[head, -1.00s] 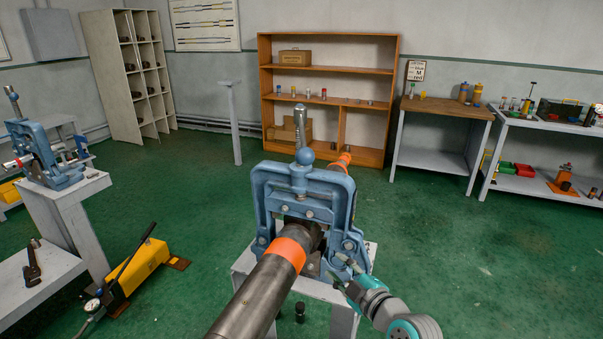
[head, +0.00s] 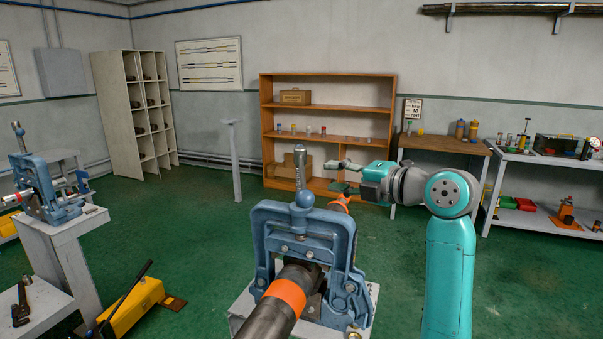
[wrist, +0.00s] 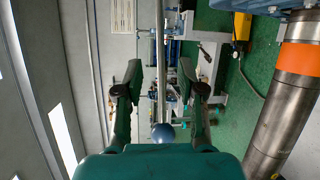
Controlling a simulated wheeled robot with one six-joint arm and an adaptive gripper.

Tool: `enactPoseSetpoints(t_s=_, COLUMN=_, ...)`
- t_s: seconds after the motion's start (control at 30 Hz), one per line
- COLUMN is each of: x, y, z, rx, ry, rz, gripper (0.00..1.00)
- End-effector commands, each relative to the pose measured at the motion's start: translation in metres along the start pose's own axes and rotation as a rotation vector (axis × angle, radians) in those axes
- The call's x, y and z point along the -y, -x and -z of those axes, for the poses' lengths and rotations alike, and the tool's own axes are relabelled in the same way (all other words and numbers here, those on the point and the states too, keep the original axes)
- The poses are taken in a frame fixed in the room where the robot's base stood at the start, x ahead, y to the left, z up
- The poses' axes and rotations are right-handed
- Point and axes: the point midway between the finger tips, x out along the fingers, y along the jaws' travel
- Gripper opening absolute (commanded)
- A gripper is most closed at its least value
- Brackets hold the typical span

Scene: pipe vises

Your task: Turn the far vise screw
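The blue vise (head: 343,240) straight ahead clamps a dark pipe (head: 268,322) with an orange band. The vise screw (head: 301,165) rises above its frame, with a silver handle bar and a blue ball. My gripper (head: 345,174) is to the right of the screw at about bar height, its fingers pointing left toward it. It looks apart from the bar in the head view. In the wrist view my gripper (wrist: 161,78) is open, with the silver bar (wrist: 159,60) and blue ball (wrist: 163,132) showing between its fingers. The pipe also shows there (wrist: 287,110).
A second blue vise (head: 42,185) stands on a grey pedestal at the left. A yellow pump (head: 135,308) is on the green floor. Brown shelves (head: 328,83), a wooden bench (head: 445,146) and a grey rack (head: 540,160) line the back.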

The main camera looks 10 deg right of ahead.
Motion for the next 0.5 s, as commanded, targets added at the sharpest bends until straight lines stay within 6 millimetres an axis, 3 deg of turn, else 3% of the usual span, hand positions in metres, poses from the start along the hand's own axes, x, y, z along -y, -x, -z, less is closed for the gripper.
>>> enactPoseSetpoints(t_s=0.17, x=0.000, y=-0.018, z=0.001, rx=-0.004, ry=0.000, rz=0.002, gripper=0.39)
enactPoseSetpoints(t_s=0.5, x=0.001, y=-0.077, z=0.001, rx=-0.003, ry=-0.002, rz=0.001, gripper=0.39)
